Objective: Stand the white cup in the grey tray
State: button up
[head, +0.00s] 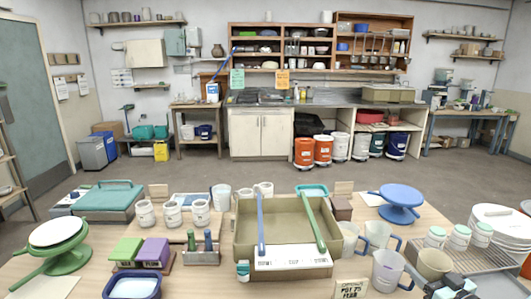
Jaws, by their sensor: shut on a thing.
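A large greyish-beige tray (244,252) stands in the middle of the near table. A blue-handled tool (260,222) and a green-handled tool (314,224) lie across it, and a white label strip (291,259) is on its front. White cups stand behind its left side: a larger one (221,197) and smaller ones, one of them (264,188) partly hidden by the tray. White mugs with handles stand to its right, one (388,270) near the front edge. I cannot tell which is the task's white cup.
Lidded or banded white jars (172,214) stand left of the tray. A blue turntable (399,198) and a wire rack (478,259) are right; a green turntable (57,244) is far left. A navy tub (135,286) is front left. Little table surface is free.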

jog(key=s+a+f+m+h+b, duration=0.2)
jog(key=s+a+f+h, duration=0.2)
jog(key=s+a+f, duration=0.3)
jog(key=a+f, duration=0.2)
jog(key=a, duration=0.1)
jog(key=shift+s+f+m+b, duration=0.25)
jog(key=shift+f+m+b, duration=0.1)
jog(key=shift+m+b, duration=0.05)
